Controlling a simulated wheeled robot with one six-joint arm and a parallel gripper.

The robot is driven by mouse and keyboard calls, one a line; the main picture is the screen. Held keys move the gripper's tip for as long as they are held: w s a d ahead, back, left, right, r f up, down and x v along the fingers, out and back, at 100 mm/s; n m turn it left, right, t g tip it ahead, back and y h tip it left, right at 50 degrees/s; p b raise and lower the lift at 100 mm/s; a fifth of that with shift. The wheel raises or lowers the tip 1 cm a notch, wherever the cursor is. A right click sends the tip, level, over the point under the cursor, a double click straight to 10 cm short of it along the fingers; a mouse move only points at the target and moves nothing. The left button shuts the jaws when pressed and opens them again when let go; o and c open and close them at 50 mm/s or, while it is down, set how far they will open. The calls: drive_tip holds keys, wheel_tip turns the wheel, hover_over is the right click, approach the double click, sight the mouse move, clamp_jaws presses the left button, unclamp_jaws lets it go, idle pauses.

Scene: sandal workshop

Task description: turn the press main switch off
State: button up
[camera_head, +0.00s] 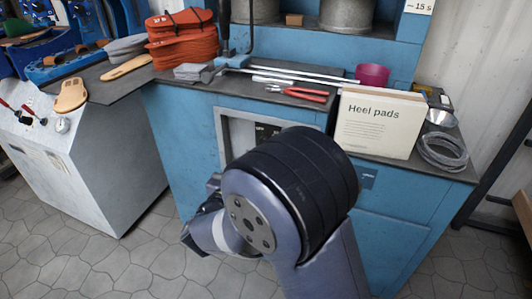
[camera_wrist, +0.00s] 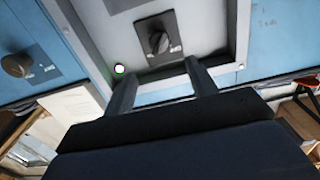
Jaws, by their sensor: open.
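In the wrist view a black rotary switch (camera_wrist: 158,42) sits on a dark plate in a grey framed panel (camera_wrist: 210,22). A second dark knob (camera_wrist: 17,65) is on the blue face at the left; I cannot tell from labels which one is the main switch. My gripper (camera_wrist: 160,72) is open and empty, its fingers pointing at the panel just below the first switch, apart from it. In the head view my arm hides most of the panel (camera_head: 222,134).
The blue press cabinet (camera_head: 190,140) has a dark worktop with red pliers (camera_head: 300,94), a Heel pads box (camera_head: 376,125), a magenta cup (camera_head: 371,75) and a wire coil (camera_head: 442,150). Orange soles (camera_head: 182,40) are stacked at the left. A grey cabinet (camera_head: 85,160) stands left; the tiled floor is clear.

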drive_tip(key=b+x, duration=0.3)
drive_tip(key=x, duration=0.7)
drive_tip(key=shift+w, duration=0.2)
drive_tip(key=shift+r, duration=0.1)
drive_tip(key=c, duration=0.9)
